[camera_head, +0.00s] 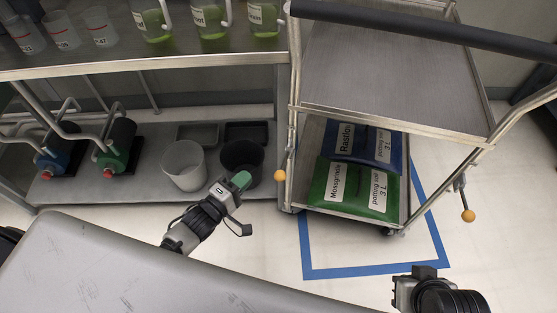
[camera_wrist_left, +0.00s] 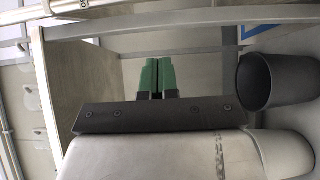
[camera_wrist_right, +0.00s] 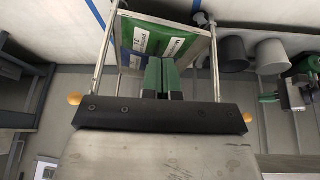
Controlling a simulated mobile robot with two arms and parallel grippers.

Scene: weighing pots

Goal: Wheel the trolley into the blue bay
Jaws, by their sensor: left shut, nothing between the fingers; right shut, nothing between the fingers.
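The trolley (camera_head: 385,75) is a steel cart with a black push handle (camera_head: 430,32) across its near top end. Its lower shelf carries a green soil bag (camera_head: 352,188) and a blue soil bag (camera_head: 365,147). The blue bay (camera_head: 375,270) is a taped outline on the floor. Its tape shows in front and at the right of the trolley; the far part is hidden beneath it. My left gripper (camera_head: 241,181) is shut and empty, left of the trolley by the pots. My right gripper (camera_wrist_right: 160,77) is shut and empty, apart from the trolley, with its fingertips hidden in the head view.
A steel bench (camera_head: 140,62) stands left of the trolley, with beakers of green liquid on top. Yellow knobs (camera_head: 468,215) stick out at the trolley's sides. The floor right of the bay is clear.

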